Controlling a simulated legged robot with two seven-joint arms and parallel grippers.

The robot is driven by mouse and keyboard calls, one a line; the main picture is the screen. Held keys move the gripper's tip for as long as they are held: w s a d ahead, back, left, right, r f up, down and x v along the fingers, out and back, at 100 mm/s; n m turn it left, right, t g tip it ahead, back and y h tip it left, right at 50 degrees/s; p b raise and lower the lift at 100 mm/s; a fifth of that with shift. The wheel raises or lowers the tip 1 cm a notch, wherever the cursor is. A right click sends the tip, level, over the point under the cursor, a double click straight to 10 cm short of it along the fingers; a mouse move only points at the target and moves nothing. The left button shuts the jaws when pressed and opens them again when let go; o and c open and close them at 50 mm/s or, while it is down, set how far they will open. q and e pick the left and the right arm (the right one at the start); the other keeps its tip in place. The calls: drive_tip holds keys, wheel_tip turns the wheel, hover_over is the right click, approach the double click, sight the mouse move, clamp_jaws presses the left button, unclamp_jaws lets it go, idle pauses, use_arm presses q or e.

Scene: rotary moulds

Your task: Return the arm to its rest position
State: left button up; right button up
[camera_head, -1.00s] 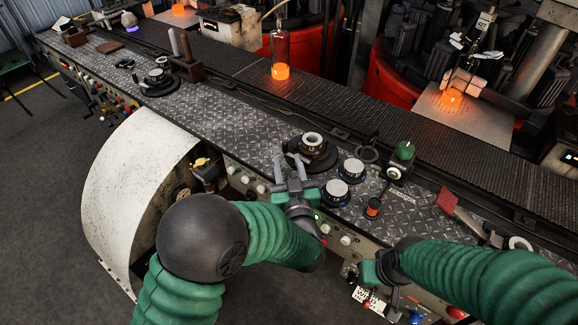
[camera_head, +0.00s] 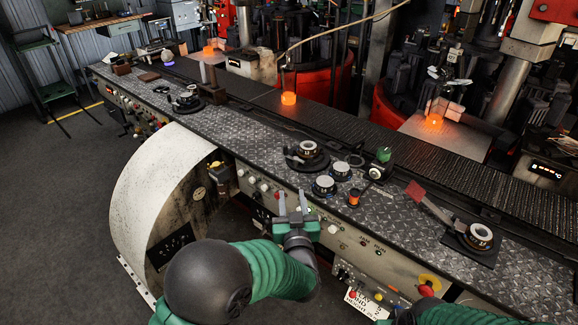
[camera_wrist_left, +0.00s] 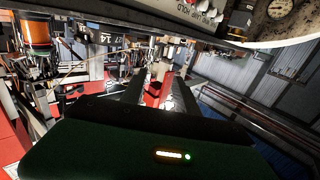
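My left gripper (camera_head: 292,194) is in front of the control console (camera_head: 354,234), near its front edge. Its two grey fingers point away from me, stand apart and have nothing between them. The left wrist view also shows the two dark fingers (camera_wrist_left: 156,92) apart, with no object held. My left arm comes up from the bottom of the head view, with a dark round joint and a green sleeve. Only a piece of my right arm shows at the bottom right edge; its gripper is out of the picture.
Round knobs (camera_head: 324,185), a dial (camera_head: 307,149) and a green knob (camera_head: 383,155) stand on the console top. A red-handled lever (camera_head: 415,191) is to the right. A glowing orange piece (camera_head: 288,98) stands on the conveyor. The floor (camera_head: 60,200) at left is clear.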

use_arm(q)
drive_tip(key=shift+r, duration=0.1)
idle(0.3)
drive_tip(key=s+a+f+g+h+p, duration=0.1)
drive_tip(key=s+a+g+p, duration=0.3)
drive_tip(key=s, duration=1.1)
drive_tip(key=s+a+f+m+g+h+p, duration=0.1)
drive_tip(key=s+a+g+p, duration=0.4)
drive_tip(key=s+a+g, duration=0.6)
drive_tip(key=s+a+f, duration=0.1)
drive_tip(key=s, duration=0.3)
drive_tip(key=shift+a+m+h, duration=0.25)
drive_tip(key=shift+m+h, duration=0.05)
drive_tip(key=shift+a, duration=0.25)
